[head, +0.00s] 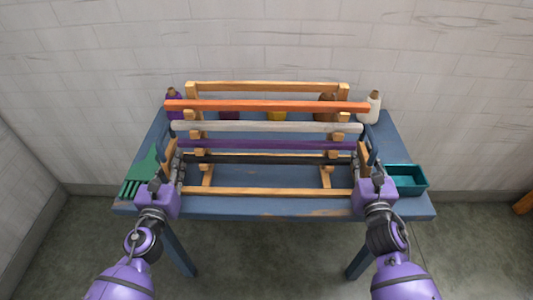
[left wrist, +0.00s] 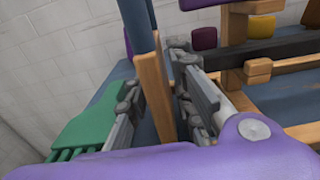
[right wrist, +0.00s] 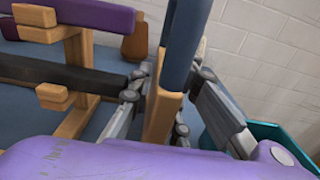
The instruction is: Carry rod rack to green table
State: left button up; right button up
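The rod rack (head: 268,191) is a light wooden frame holding an orange, a white, a purple and a black rod. It stands on a worn blue table (head: 270,206). My left gripper (head: 170,172) is at the rack's left end, its fingers closed around an upright wooden bar (left wrist: 154,100) that has a blue upper part. My right gripper (head: 364,172) is at the right end, its fingers on both sides of the matching bar (right wrist: 161,115). The fingertips are partly hidden. I see no green table.
Bottles stand behind the rack, including a white one (head: 374,105) and a brown one (head: 327,101). A green comb-like piece (head: 140,172) lies at the table's left. A teal tray (head: 411,188) sits at its right. White brick walls stand close behind and left.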

pick_arm(q)
jog(key=shift+w, duration=0.65)
pick_arm(e)
jog(key=shift+w, duration=0.7)
pick_arm(q)
jog(key=shift+c, duration=0.4)
pick_arm(e)
jog(key=shift+c, duration=0.3)
pick_arm(q)
grip_shut()
pick_arm(e)
grip_shut()
pick_arm(q)
jog(key=shift+r, duration=0.1)
